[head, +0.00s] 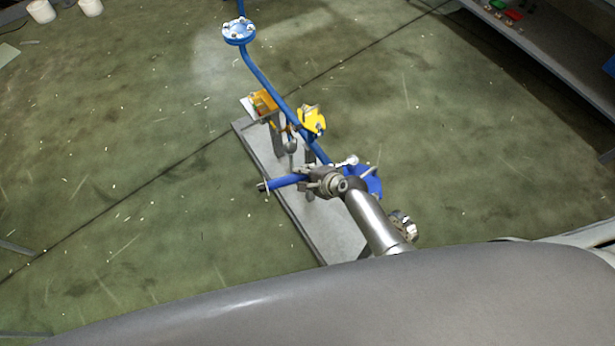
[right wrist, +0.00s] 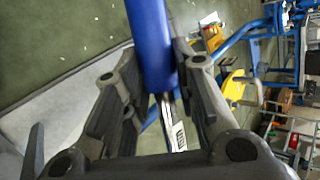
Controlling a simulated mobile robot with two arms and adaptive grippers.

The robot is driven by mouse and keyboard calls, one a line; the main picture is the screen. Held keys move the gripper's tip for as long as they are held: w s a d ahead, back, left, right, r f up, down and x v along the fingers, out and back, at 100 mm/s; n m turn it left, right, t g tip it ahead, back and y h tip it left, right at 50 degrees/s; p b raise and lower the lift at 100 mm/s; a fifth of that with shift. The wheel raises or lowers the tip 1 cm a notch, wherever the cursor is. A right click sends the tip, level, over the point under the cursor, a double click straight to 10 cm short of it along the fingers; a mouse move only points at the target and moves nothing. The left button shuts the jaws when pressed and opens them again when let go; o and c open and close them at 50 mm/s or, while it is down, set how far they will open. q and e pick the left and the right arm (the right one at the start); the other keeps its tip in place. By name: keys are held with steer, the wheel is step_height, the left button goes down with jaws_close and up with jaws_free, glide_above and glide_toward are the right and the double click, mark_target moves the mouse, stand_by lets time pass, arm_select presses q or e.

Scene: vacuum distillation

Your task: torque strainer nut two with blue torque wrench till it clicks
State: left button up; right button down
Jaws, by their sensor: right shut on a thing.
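My right gripper (head: 318,180) is shut on the blue torque wrench (head: 284,182). The blue handle sticks out to the left of the fingers. In the right wrist view the blue handle (right wrist: 151,42) lies between the fingers (right wrist: 156,65), with a steel shaft below it. In the head view a silver end (head: 348,161) shows on the other side of the gripper, beside the blue strainer flange (head: 368,181). My gripper and arm hide part of this flange. I cannot tell which nut is strainer nut two or whether the wrench sits on it. My left gripper is not in view.
A blue pipe (head: 268,82) rises from the grey base plate (head: 262,150) to a bolted flange (head: 239,30). A yellow part (head: 312,120) and an orange part (head: 263,103) stand close to the wrench. A shelf (head: 545,45) is at upper right.

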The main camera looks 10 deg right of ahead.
steer(key=shift+w+a+r, duration=0.1)
steer(key=shift+w+a, duration=0.35)
steer(key=shift+w+m+h, duration=0.3)
steer(key=shift+w+m, duration=0.1)
steer(key=shift+m, duration=0.1)
